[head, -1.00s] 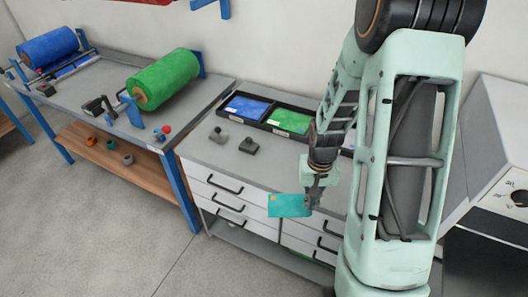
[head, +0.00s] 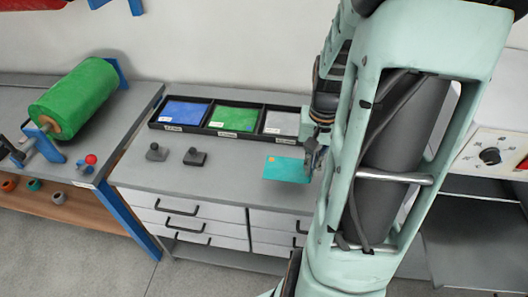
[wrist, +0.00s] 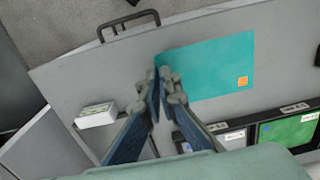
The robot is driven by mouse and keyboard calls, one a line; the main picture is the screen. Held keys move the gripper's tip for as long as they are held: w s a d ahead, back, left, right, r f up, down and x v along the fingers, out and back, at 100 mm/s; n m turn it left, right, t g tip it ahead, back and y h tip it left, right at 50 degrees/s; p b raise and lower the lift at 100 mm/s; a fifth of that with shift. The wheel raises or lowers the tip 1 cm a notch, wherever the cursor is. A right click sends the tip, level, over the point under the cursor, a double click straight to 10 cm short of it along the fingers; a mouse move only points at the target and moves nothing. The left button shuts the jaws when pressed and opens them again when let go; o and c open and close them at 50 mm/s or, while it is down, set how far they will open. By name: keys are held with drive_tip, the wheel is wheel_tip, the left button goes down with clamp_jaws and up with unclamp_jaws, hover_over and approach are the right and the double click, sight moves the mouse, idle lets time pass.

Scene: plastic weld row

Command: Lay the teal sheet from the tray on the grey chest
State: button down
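The teal sheet (head: 287,169), with a small orange square near one corner, is over the top of the grey chest (head: 225,180). My gripper (head: 312,155) holds it at its right edge in the head view. In the wrist view the fingers (wrist: 165,82) are closed on one edge of the sheet (wrist: 205,65). I cannot tell whether the sheet touches the chest top. The black tray (head: 233,134) stands at the chest's back, with blue, green and light grey compartments showing; my arm hides what lies further right.
Two dark handled blocks (head: 155,153) (head: 195,157) stand on the chest, left of the sheet. A white box with a green label (wrist: 97,115) shows in the wrist view. A bench with a green roll (head: 75,97) is at left, and a machine with a knob (head: 490,156) at right.

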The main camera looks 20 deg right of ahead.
sight(299, 169)
drive_tip(key=w, duration=0.1)
drive_tip(key=w+f, duration=0.1)
drive_tip(key=w+a+f, duration=0.1)
drive_tip(key=shift+w+a, duration=0.1)
drive_tip(key=shift+w, duration=0.25)
drive_tip(key=w+f, duration=0.2)
drive_tip(key=w+a+f, duration=0.1)
drive_tip(key=w+f, duration=0.1)
drive_tip(key=f, duration=0.1)
drive_tip(key=shift+w+f, duration=0.15)
drive_tip(key=shift+f, duration=1.6)
drive_tip(key=shift+f+b, duration=0.2)
drive_tip(key=shift+b, duration=0.1)
drive_tip(key=c, duration=2.2)
unclamp_jaws()
drive_tip(key=shift+o, duration=0.2)
